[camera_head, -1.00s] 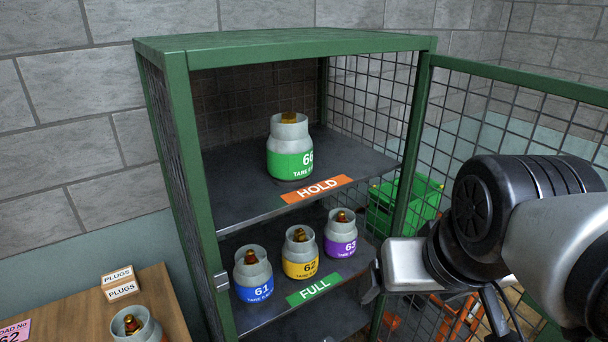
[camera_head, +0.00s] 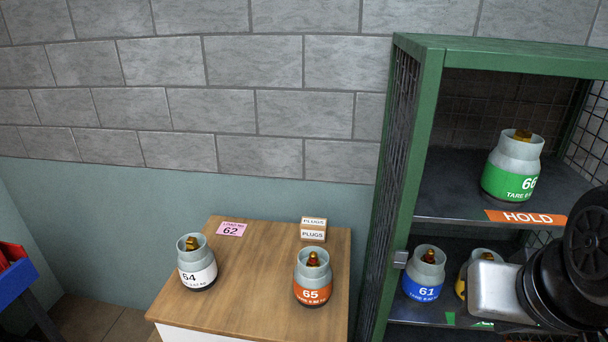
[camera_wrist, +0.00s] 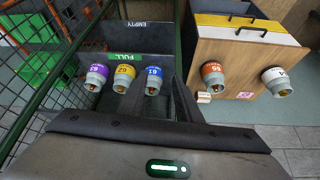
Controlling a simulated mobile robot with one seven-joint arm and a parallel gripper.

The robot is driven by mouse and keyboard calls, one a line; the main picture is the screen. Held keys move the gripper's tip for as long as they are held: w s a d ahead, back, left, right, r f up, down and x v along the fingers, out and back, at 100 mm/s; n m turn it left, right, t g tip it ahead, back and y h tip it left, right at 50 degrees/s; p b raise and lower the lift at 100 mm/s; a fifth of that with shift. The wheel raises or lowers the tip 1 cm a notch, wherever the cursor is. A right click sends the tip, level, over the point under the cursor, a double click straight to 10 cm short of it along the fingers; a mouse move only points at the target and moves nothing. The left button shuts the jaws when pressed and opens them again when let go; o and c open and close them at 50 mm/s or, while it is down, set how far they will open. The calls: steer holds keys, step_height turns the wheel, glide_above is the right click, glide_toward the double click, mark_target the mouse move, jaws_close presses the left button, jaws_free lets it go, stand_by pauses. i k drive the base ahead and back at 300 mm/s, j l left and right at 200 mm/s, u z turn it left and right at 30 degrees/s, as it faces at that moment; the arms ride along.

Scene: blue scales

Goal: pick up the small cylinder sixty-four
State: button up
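The small cylinder 64 (camera_head: 197,274) is pale grey with a white label band and a brass valve. It stands upright at the left of the wooden bench top (camera_head: 255,290). In the wrist view it shows at the right (camera_wrist: 275,78). My gripper (camera_wrist: 158,90) appears open and empty, its two dark fingers apart near the cabinet's FULL shelf. It is well to the right of cylinder 64 in the head view, where only its pale housing and wrist show; the fingertips are hidden there.
Orange cylinder 65 (camera_head: 312,290) stands right of 64, with PLUGS boxes (camera_head: 313,234) behind it and a pink card (camera_head: 231,229) behind 64. The green cabinet (camera_head: 409,150) holds green 66 (camera_head: 512,175), blue 61 (camera_head: 424,285), yellow 62 (camera_wrist: 124,73) and purple 63 (camera_wrist: 97,72).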

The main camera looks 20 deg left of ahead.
mark_target(196, 263)
steer(key=u, duration=1.65)
steer(key=z, duration=0.3)
steer(key=i+j+z, duration=0.15)
steer(key=z, duration=0.2)
steer(key=i+j+z, duration=0.1)
steer(key=j+z, duration=0.6)
steer(key=i+j+z, duration=0.2)
steer(key=j, duration=0.35)
steer(key=j+z, duration=0.15)
steer(key=j, duration=0.4)
steer(key=j+z, duration=0.1)
steer(key=j, duration=1.75)
steer(key=k, duration=0.05)
